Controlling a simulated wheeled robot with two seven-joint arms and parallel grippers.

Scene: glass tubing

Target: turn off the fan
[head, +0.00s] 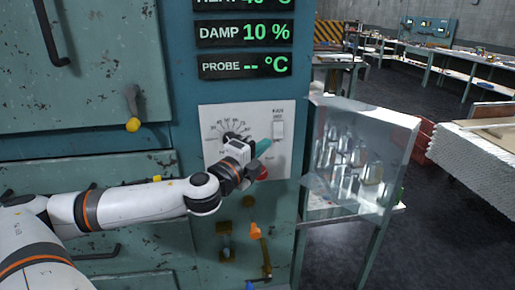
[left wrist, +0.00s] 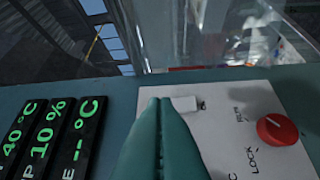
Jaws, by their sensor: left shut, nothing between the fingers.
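A white control plate (head: 215,115) is fixed to the blue-green cabinet, with a dial (head: 232,138) partly hidden by my arm. A small white switch (head: 279,130) sits at its upper right; its label is too small to read for sure. My left gripper (head: 265,145) has teal fingers, shut and empty, just lower left of the switch. In the left wrist view the shut fingertips (left wrist: 160,101) are right beside the switch (left wrist: 186,104); I cannot tell whether they touch it. No fan is visible. My right gripper is out of view.
A red knob (head: 262,173) sits just below my gripper; it also shows in the left wrist view (left wrist: 277,129). Green readouts (head: 243,34) are above the plate. A transparent box of glassware (head: 360,150) stands close on the right.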

